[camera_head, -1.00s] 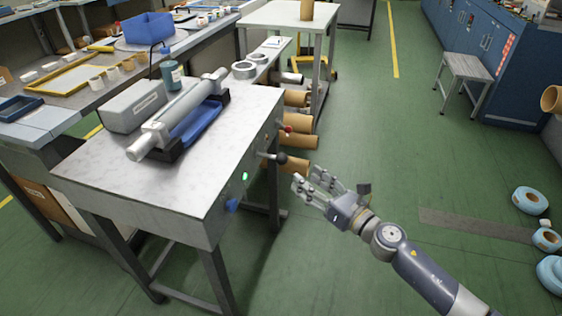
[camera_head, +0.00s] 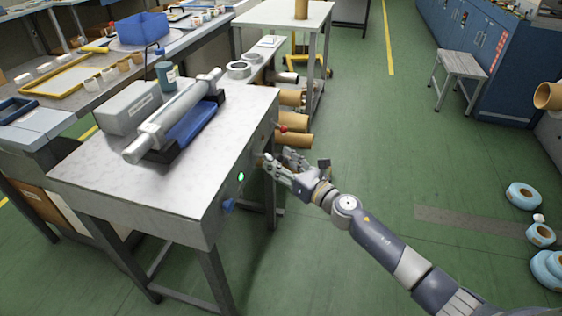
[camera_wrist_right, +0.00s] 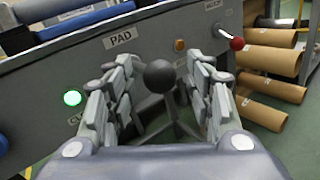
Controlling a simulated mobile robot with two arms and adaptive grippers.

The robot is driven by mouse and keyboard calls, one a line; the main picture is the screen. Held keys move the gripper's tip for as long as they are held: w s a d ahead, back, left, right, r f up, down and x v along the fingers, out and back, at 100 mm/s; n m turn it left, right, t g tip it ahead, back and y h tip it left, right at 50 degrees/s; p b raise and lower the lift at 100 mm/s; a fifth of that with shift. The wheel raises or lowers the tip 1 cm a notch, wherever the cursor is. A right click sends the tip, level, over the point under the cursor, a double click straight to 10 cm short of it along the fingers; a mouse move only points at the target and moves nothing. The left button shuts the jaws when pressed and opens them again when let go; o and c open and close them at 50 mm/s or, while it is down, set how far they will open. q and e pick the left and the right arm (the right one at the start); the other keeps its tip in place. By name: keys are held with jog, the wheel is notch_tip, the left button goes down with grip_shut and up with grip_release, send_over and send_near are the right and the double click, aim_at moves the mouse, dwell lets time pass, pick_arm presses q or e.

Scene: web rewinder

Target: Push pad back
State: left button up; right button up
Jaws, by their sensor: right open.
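The pad lever shows in the right wrist view as a black ball knob (camera_wrist_right: 159,76) under the "PAD" label (camera_wrist_right: 121,40) on the machine's grey side panel. My right gripper (camera_wrist_right: 163,88) is open, with one finger on each side of the knob; I cannot tell whether they touch it. In the head view, my right gripper (camera_head: 279,167) is at the machine's right side and hides the knob. The machine (camera_head: 100,175) has a metal roller (camera_head: 172,117) and a blue pad (camera_head: 192,122) on its top. My left gripper is not in view.
A red-knobbed lever (camera_wrist_right: 237,43) sits to the right of the pad lever. A green lit button (camera_wrist_right: 72,97) is to the left. Cardboard tubes (camera_head: 293,140) lie beyond the machine. The green floor (camera_head: 370,150) on the right is mostly clear.

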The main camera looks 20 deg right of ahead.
grip_shut()
jog(key=shift+w+a, duration=0.2)
jog(key=shift+a, duration=0.1)
jog(key=w+a, duration=0.2)
jog(key=a, duration=0.1)
jog(key=shift+r, duration=0.1)
jog(key=shift+c, duration=0.4)
grip_release()
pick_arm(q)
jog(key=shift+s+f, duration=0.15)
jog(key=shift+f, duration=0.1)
pick_arm(e)
jog(key=shift+o, duration=0.4)
jog(key=shift+a, duration=0.1)
